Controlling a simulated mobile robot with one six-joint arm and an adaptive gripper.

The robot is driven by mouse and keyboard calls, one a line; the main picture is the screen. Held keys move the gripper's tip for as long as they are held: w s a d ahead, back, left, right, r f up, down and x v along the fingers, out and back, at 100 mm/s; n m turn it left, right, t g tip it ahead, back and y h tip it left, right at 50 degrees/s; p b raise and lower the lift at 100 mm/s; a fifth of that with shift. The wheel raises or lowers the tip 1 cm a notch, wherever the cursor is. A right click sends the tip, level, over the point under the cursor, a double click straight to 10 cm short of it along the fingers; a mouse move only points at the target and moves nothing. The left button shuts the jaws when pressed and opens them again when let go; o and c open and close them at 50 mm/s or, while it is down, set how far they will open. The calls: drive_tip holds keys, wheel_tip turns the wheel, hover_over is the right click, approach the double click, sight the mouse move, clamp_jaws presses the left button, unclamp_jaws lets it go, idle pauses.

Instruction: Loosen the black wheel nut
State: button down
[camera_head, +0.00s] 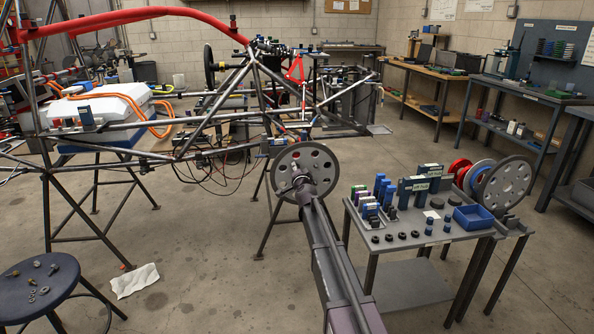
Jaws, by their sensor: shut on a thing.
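A grey wheel disc (322,160) with round holes stands upright at the near corner of the tube chassis (258,100). My arm reaches forward from the bottom of the picture to it. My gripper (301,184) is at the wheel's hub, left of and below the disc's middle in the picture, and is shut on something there. The black wheel nut cannot be made out apart from the gripper; the gripper and wrist cover the hub. The fingertips are small and dark at this distance.
A grey cart (438,241) at right carries blocks, small dark round parts, a blue bin (473,216) and upright discs (504,184). A stool (38,280) with loose hardware stands at lower left. A white cloth (134,281) lies on the floor. Floor between stool and arm is mostly clear.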

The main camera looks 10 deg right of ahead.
drive_tip(key=shift+c, duration=1.7)
unclamp_jaws()
drive_tip(key=shift+w, duration=0.1)
drive_tip(key=s, duration=1.2)
drive_tip(key=shift+a, duration=0.15)
